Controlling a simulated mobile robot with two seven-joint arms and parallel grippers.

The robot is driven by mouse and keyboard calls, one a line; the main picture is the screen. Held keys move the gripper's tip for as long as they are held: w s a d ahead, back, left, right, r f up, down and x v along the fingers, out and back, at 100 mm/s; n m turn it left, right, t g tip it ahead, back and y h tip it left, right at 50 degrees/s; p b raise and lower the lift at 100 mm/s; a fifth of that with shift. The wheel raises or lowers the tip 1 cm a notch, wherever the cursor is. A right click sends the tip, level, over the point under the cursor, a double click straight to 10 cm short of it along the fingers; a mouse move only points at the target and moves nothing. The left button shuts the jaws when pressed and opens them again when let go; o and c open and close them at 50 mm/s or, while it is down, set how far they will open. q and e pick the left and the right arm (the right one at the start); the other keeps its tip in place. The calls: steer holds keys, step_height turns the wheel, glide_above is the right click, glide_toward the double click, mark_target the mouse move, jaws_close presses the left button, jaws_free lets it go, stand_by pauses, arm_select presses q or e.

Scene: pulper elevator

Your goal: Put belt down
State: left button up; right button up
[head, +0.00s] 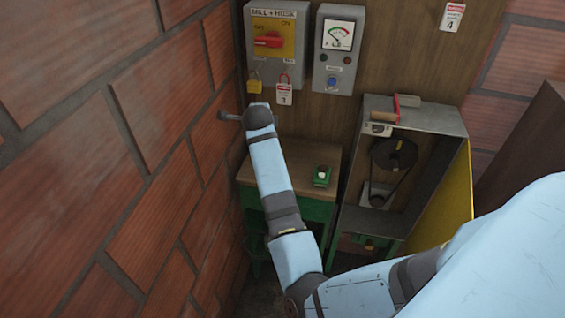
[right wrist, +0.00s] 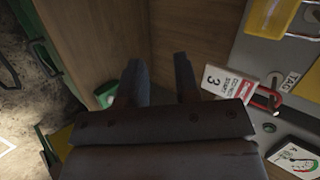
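A thin dark belt (head: 404,178) appears to run from the large dark pulley (head: 394,153) down to a lower pulley inside the open grey cabinet in the head view; its full path is hard to make out. My right arm crosses the head view from the lower right. Its gripper (head: 230,116) is beside the brick wall, below the control boxes and away from the cabinet. In the right wrist view, the right gripper (right wrist: 158,80) has its fingers apart with nothing between them. My left gripper is not in view.
A wooden-topped green bench (head: 300,160) holds a small green object (head: 321,177). A "3" tag (right wrist: 228,84) hangs near the right fingers. Brick wall closes the left side.

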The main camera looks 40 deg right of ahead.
steer(key=a, duration=0.1)
steer(key=s+a, duration=0.1)
steer(key=shift+s+a+f, duration=0.15)
steer(key=shift+s+a, duration=0.15)
steer(key=shift+a, duration=0.1)
steer(key=w+d+f+b, duration=0.2)
steer(key=f+b, duration=0.2)
steer(key=f, duration=0.2)
steer(key=w+d+f+b, duration=0.2)
steer(key=w+f+b, duration=0.1)
steer(key=f+b, duration=0.2)
steer(key=shift+w+d+f+b, duration=0.2)
steer(key=shift+w+f+b, duration=0.1)
steer(key=shift+f, duration=0.05)
